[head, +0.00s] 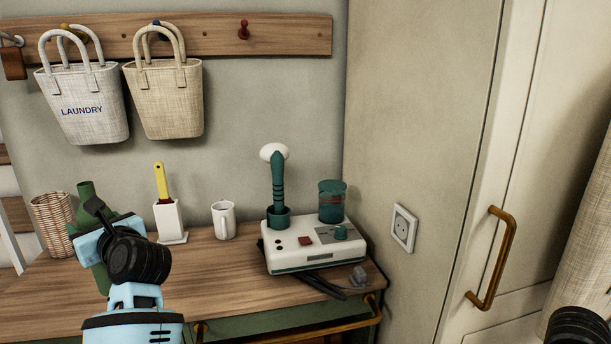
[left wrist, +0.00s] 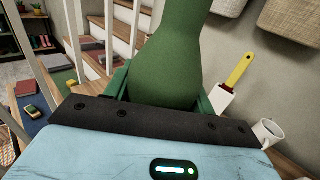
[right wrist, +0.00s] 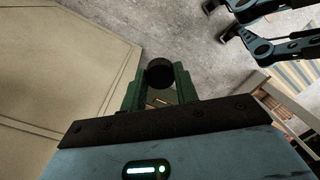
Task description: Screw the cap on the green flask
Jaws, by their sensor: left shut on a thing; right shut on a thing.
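The green flask (head: 86,194) is at the left of the head view, its bare narrow neck pointing up. My left gripper (head: 93,232) is shut around its body, and my arm hides part of it. The flask's rounded body (left wrist: 165,60) fills the middle of the left wrist view, where its top is cut off. I cannot tell whether its base touches the bench. In the right wrist view, my right gripper (right wrist: 160,88) is shut on a small round black cap (right wrist: 160,72) at its fingertips, away from the flask. The cap does not show in the head view.
The wooden bench (head: 225,275) carries a wicker basket (head: 52,217), a white holder (head: 170,222) with a yellow-handled tool, a mug (head: 223,220) and a white appliance (head: 315,252). Two bags (head: 168,98) hang above. A cupboard handle (head: 493,258) sticks out at right.

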